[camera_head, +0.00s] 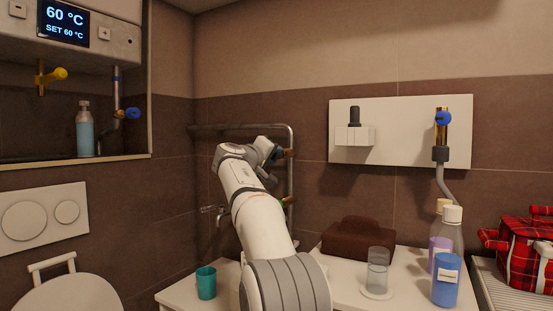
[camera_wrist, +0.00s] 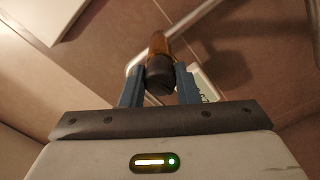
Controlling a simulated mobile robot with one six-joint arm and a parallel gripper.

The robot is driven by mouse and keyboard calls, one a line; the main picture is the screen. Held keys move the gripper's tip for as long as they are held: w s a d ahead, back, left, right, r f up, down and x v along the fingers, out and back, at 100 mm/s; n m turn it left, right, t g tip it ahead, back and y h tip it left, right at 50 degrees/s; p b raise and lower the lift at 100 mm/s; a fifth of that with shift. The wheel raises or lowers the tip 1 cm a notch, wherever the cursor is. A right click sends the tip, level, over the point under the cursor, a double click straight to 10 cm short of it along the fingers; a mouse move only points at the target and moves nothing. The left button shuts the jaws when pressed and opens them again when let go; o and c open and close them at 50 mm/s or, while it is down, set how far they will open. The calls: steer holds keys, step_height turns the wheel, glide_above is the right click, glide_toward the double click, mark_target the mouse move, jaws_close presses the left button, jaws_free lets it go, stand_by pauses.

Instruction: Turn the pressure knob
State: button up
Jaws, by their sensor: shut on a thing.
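In the wrist view, a black round knob (camera_wrist: 160,78) on a brass fitting (camera_wrist: 157,45) sits between the two blue-grey fingers of my gripper (camera_wrist: 159,84). My gripper is shut on this knob. In the head view, my gripper (camera_head: 276,154) is at the grey wall pipe (camera_head: 291,175), beside a small brass piece (camera_head: 290,153). The knob itself is hidden there behind my gripper. A pale panel with dark marks (camera_wrist: 206,88) shows partly behind the right finger; I cannot read it.
A wall tap (camera_head: 211,209) is left of my arm. Below are a teal cup (camera_head: 206,283), a brown cloth (camera_head: 358,240), a clear glass (camera_head: 377,270) and bottles (camera_head: 446,283). A white wall panel (camera_head: 400,118) with a blue-handled valve (camera_head: 442,118) is to the right.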

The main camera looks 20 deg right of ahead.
steer(key=shift+w+a+f, duration=0.1)
steer(key=shift+f, duration=0.2)
steer(key=o, duration=0.9)
steer(key=shift+r, duration=0.1)
steer(key=shift+o, duration=0.4)
steer(key=shift+r, duration=0.1)
steer(key=v, duration=0.8)
steer(key=shift+b, duration=0.3)
